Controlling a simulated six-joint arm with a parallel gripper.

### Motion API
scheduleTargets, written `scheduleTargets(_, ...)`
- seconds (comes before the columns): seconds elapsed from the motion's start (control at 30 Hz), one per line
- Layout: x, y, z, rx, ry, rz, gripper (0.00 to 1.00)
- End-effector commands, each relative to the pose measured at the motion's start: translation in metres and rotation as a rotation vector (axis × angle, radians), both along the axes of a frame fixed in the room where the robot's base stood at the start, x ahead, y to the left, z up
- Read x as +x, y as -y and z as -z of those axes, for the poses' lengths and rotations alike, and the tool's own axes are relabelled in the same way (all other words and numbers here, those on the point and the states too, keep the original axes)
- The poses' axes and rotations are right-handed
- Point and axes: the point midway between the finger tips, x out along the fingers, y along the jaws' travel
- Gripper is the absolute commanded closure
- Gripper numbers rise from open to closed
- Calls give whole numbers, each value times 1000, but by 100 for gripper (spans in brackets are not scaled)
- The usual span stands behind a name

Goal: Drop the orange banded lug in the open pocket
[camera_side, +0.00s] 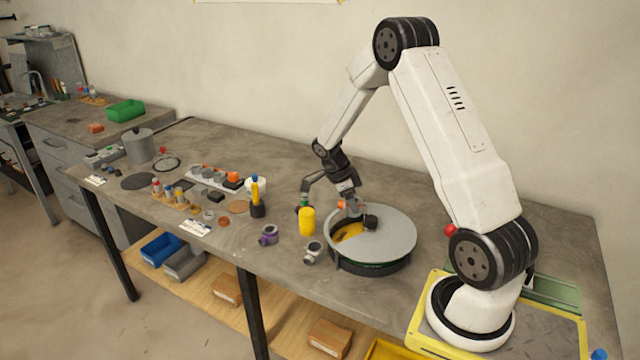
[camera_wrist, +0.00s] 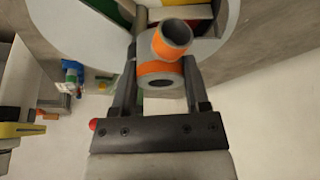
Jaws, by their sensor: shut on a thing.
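The orange banded lug (camera_wrist: 172,42) is a grey tube piece with a side branch and orange bands. My gripper (camera_wrist: 163,68) is shut on it, one finger at each side; it also shows in the side view (camera_side: 346,204) above the left part of a round grey drum. The drum's flat cover (camera_side: 387,228) has an opening (camera_side: 350,231) with yellow showing inside. In the wrist view, pale dividers and coloured sections (camera_wrist: 190,13) show behind the lug, partly hidden by it.
A yellow cylinder (camera_side: 307,222) stands close left of the drum. A purple banded lug (camera_side: 268,235) and a grey lug (camera_side: 313,253) lie near the bench's front edge. Several small parts and a white rack (camera_side: 213,180) fill the bench further left.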

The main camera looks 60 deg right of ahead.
Motion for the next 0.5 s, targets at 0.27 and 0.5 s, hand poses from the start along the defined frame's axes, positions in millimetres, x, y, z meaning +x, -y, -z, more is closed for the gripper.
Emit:
scheduleTargets(0.27, 0, 0, 5, 1, 0, -2, 100)
scheduleTargets(0.5, 0, 0, 19, 1, -2, -1, 100)
